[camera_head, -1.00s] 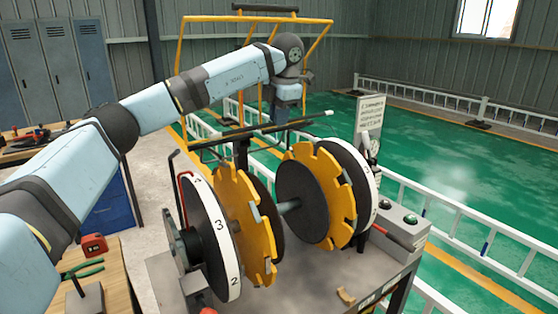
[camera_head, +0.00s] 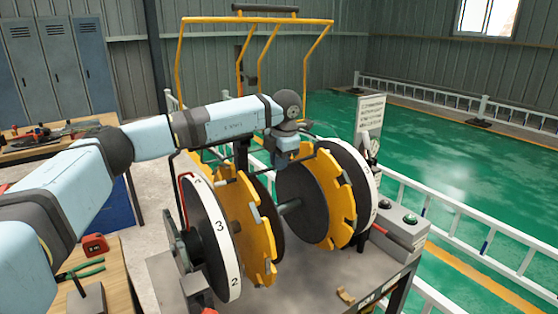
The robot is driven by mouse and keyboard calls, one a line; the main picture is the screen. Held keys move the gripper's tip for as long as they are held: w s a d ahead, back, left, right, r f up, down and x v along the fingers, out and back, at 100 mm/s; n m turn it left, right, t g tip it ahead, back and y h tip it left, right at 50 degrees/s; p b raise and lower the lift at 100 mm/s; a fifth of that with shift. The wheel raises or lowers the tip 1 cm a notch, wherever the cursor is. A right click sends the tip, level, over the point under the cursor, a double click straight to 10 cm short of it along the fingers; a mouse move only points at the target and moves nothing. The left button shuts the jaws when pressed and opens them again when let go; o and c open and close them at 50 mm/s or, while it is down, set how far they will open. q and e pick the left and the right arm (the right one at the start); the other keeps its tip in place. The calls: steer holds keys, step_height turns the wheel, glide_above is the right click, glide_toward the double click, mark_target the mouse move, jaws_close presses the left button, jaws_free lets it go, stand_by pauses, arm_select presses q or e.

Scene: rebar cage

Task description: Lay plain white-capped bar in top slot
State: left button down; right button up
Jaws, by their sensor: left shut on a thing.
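My left gripper (camera_head: 283,164) is low between the tops of the two slotted yellow discs, the left yellow disc (camera_head: 250,225) and the right yellow disc (camera_head: 333,196). It is shut on the bar, which is dark and thin; little of it can be told apart from the discs and gripper now. Its white cap does not show clearly, so I cannot tell whether the bar rests in the top slots. A white numbered disc (camera_head: 222,262) stands outside the left yellow disc, and another white disc (camera_head: 370,190) on the right. My right gripper is not in view.
The discs stand on a grey metal table (camera_head: 312,285) with a control box (camera_head: 402,232) at its right. A yellow frame (camera_head: 255,20) rises behind. A wooden bench (camera_head: 115,280) with tools is at the left. White railings (camera_head: 470,235) run along the green floor.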

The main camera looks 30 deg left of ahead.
arm_select(q)
steer(key=c, duration=1.2)
jaws_free()
steer(key=shift+o, duration=0.2)
step_height(320, 180, up, 12)
steer(key=d, duration=0.2)
steer(key=shift+s+d+b, duration=0.15)
steer(key=shift+s+b, duration=0.25)
steer(key=shift+s, duration=0.05)
steer(key=shift+f, duration=0.15)
